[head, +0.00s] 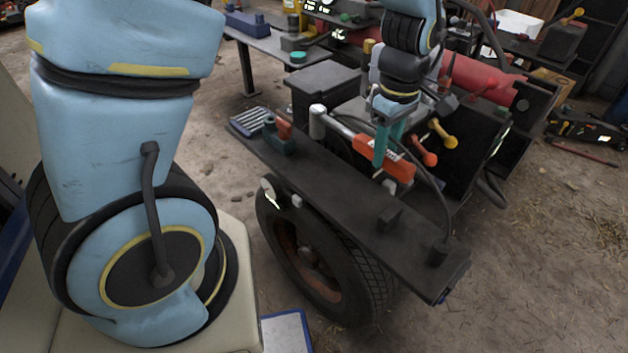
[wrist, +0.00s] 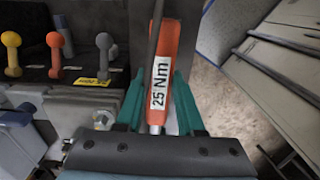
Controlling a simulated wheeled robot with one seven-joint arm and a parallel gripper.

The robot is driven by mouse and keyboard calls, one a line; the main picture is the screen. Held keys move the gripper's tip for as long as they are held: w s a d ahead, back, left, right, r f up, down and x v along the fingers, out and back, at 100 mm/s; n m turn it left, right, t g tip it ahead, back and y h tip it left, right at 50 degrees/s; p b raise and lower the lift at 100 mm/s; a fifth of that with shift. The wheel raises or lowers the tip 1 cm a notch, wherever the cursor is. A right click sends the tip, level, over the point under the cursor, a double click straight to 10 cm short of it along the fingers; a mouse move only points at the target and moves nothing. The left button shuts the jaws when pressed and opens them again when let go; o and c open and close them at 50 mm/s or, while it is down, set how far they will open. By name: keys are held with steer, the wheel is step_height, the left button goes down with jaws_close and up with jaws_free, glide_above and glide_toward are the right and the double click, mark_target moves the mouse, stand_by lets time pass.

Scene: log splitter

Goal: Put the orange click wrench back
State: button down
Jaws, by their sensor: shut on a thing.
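The orange click wrench (head: 400,172) is at my gripper (head: 388,143), above the dark fender plank (head: 345,200) of the log splitter. In the wrist view its orange handle (wrist: 164,50) carries a "25 Nm" label and a silver shaft runs down between the teal fingers of my gripper (wrist: 158,108). The fingers are shut on the wrench. In the head view a silver rod (head: 340,128) lines up with the handle's left end. I cannot tell whether the wrench touches the plank.
Valve levers with orange (head: 425,154) and yellow (head: 441,132) knobs stand right of my gripper. A green and orange tool (head: 280,137) and a set of wrenches (head: 251,120) lie at the plank's left end. A black block (head: 388,217) sits toward the right end. A tyre (head: 330,255) is below.

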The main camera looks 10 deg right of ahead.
steer(key=shift+a+f, duration=0.3)
steer(key=shift+f, duration=0.2)
steer(key=shift+s+f+p, duration=0.1)
steer(key=shift+f+p, duration=0.6)
steer(key=shift+f, duration=4.15)
steer(key=c, duration=0.5)
jaws_free()
